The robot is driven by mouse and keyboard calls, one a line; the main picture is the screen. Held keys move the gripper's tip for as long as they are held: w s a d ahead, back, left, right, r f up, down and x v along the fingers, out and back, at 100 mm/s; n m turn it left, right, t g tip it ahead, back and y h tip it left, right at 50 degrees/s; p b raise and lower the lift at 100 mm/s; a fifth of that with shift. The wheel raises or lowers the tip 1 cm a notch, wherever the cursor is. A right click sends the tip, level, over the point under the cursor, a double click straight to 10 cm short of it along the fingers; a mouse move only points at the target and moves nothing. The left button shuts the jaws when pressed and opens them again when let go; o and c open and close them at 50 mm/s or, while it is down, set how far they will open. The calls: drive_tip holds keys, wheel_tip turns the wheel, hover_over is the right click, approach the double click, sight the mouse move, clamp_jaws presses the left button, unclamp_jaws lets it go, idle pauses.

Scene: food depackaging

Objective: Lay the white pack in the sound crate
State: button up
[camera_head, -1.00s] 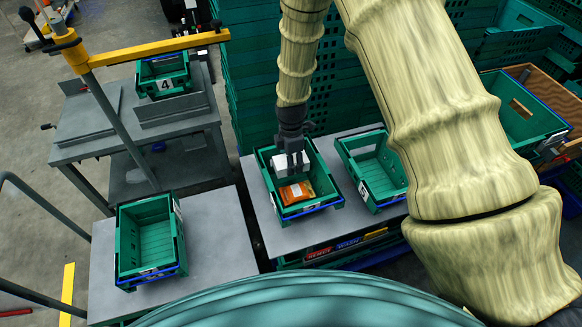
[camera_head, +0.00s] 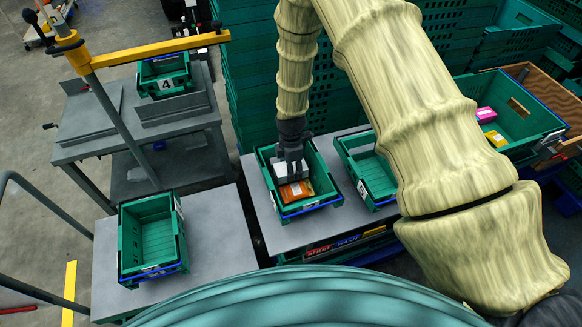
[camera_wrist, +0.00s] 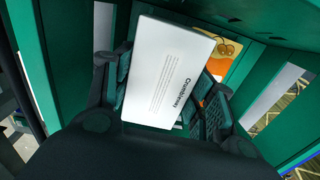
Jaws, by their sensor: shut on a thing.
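My gripper (camera_head: 291,163) is shut on the white pack (camera_head: 287,173), inside the middle green crate (camera_head: 333,201). In the wrist view the white pack (camera_wrist: 165,75) sits tilted between the fingers, its printed face toward the camera. An orange pack (camera_head: 297,192) lies in the same crate, just in front of the white pack; part of it shows in the wrist view (camera_wrist: 228,47). I cannot tell whether the white pack touches the crate floor. No crate shows a clear mark as the sound one.
An empty green crate (camera_head: 376,178) stands close on the right, partly behind my arm. Another empty crate (camera_head: 155,236) is on the left table. A far-right crate (camera_head: 520,122) holds a pink pack (camera_head: 485,115) and a yellow pack (camera_head: 495,138). A crate marked 4 (camera_head: 165,84) stands at the back left.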

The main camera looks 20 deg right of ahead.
drive_tip(key=shift+f, duration=0.3)
drive_tip(key=o, duration=1.1)
drive_tip(key=shift+r, duration=0.55)
drive_tip(key=shift+r+b, duration=1.9)
drive_tip(key=shift+r, duration=4)
